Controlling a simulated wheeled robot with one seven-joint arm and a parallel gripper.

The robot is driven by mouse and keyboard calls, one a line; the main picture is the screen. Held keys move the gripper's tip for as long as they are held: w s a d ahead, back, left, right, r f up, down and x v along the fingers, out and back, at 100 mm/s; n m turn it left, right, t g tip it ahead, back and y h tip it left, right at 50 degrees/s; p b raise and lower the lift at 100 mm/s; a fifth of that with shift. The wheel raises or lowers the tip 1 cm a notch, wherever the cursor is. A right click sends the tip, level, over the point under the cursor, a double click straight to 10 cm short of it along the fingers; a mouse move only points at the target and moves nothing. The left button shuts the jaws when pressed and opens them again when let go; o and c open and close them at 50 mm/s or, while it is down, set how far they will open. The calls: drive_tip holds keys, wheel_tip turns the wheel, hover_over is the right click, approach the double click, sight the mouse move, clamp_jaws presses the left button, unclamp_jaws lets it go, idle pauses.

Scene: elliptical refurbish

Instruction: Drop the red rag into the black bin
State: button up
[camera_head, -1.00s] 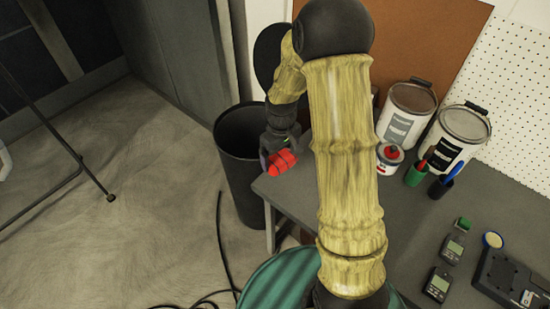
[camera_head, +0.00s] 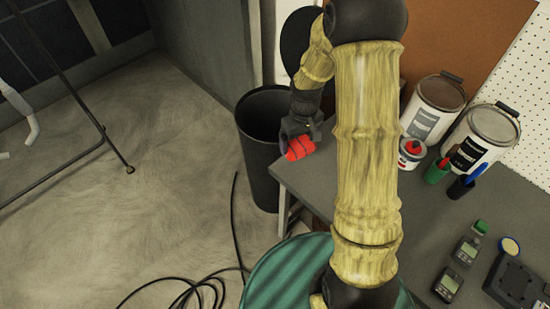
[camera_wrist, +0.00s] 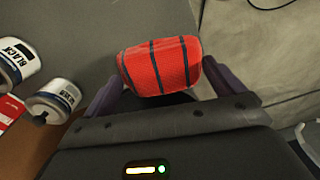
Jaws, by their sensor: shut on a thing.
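The red rag (camera_head: 301,147) is a bright red roll with dark bands, also large in the wrist view (camera_wrist: 160,65). My gripper (camera_head: 292,146) is shut on it; in the wrist view the fingers (camera_wrist: 166,90) stand on either side of the rag. In the head view the rag is over the table's left corner, near the right rim of the bin. The black bin (camera_head: 257,160) stands on the floor left of the table, with its open top facing up. My gripper hides part of its right rim. I cannot tell the rag's height above the table.
The grey table (camera_head: 322,178) holds two large paint cans (camera_head: 434,106), a smaller can (camera_head: 411,153), marker cups (camera_head: 437,171) and handheld meters (camera_head: 447,284). A teal round object (camera_head: 285,280) stands in front. A black cable (camera_head: 236,225) lies on the floor. Open floor is at left.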

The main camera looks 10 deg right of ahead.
drive_tip(key=f+m, duration=0.1)
drive_tip(key=w+f+m, duration=0.1)
drive_tip(key=f+m, duration=0.2)
drive_tip(key=shift+w+a+f+m, duration=0.1)
drive_tip(key=shift+w+f+m, duration=0.2)
drive_tip(key=shift+w+f, duration=0.1)
drive_tip(key=shift+s+a, duration=0.1)
